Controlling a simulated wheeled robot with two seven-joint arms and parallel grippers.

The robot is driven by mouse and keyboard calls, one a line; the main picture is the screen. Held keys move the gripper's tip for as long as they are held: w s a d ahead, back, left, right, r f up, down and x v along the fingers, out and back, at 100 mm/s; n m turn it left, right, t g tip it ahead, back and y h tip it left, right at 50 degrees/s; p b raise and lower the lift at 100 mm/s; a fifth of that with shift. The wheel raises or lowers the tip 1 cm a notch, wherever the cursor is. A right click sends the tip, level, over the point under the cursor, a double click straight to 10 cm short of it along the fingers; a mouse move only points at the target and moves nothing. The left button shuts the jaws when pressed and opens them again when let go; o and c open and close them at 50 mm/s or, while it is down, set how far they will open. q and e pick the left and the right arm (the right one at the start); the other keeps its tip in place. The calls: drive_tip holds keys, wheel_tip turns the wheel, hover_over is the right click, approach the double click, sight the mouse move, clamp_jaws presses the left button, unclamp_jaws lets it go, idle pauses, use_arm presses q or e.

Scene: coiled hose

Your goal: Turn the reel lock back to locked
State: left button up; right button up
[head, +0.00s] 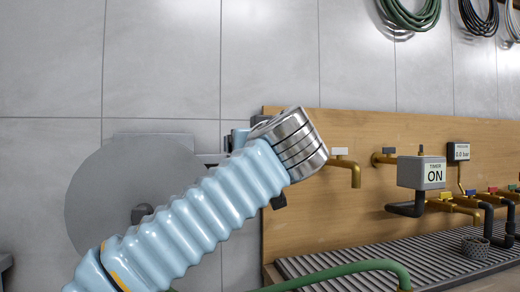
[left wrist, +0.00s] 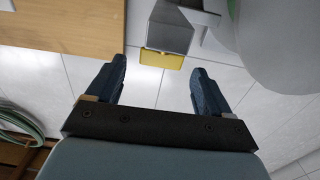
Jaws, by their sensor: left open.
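The hose reel shows as a large grey disc (head: 110,195) with a dark hub, at the left of the head view. It also shows as a pale round shape in the left wrist view (left wrist: 280,45). My left gripper (left wrist: 158,66) is open, its two dark blue fingers apart with nothing between them. Beyond the fingertips is a grey block (left wrist: 168,33) with a yellow part (left wrist: 162,59), beside the reel. I cannot tell whether this is the reel lock or how it is set. In the head view my left arm hides this area and most of the gripper.
A wooden panel (head: 330,235) carries brass taps (head: 350,170) and a grey timer box (head: 421,172) reading ON. A slatted grey tray (head: 350,262) lies below. A green hose (head: 360,267) curves in front. Coiled hoses (head: 408,15) hang on the tiled wall.

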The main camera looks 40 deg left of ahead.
use_arm(q)
drive_tip(key=v, duration=1)
drive_tip(key=shift+b, duration=0.45)
drive_tip(key=shift+w, duration=0.1)
